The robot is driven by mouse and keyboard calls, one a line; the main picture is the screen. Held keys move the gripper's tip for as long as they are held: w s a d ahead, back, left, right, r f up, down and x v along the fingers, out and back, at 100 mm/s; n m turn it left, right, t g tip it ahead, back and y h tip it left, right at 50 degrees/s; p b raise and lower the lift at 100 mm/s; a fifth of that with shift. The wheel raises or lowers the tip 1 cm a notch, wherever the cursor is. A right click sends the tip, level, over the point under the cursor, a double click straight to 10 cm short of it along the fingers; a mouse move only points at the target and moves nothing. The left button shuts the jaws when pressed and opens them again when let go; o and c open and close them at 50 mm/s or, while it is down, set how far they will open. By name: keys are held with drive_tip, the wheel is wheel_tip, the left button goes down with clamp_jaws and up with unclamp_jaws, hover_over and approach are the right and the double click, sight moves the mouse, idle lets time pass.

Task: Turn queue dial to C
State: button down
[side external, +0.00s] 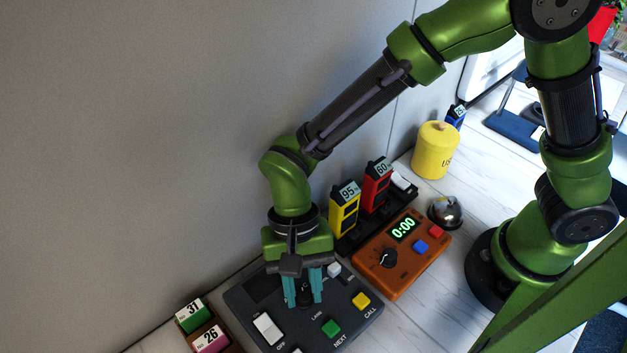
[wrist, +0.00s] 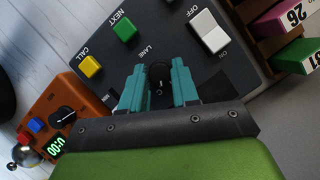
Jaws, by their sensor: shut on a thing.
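The queue panel (side external: 250,296) is a dark grey console. Its black dial (side external: 305,299) sits near the middle, by the word LANE; it also shows in the wrist view (wrist: 158,74). My gripper (side external: 303,290) points down at the panel, its teal fingers on either side of the dial. In the wrist view the gripper (wrist: 158,86) is shut on the dial. A small pale mark shows on the knob. The letters around the dial are hidden or too small to read, so its setting cannot be told.
The panel also bears a white OFF/ON switch (side external: 268,328), a green NEXT button (side external: 331,327) and a yellow CALL button (side external: 361,301). An orange timer (side external: 402,270) reading 0:00 stands to the right, near a silver bell (side external: 445,211). Numbered tags (side external: 193,316) lie at lower left.

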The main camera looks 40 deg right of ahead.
drive_tip(key=shift+m, duration=0.6)
drive_tip(key=shift+y, duration=0.3)
drive_tip(key=c, duration=0.9)
unclamp_jaws()
drive_tip(key=shift+t, duration=0.3)
drive_tip(key=v, duration=1.2)
drive_tip(key=shift+w, duration=0.1)
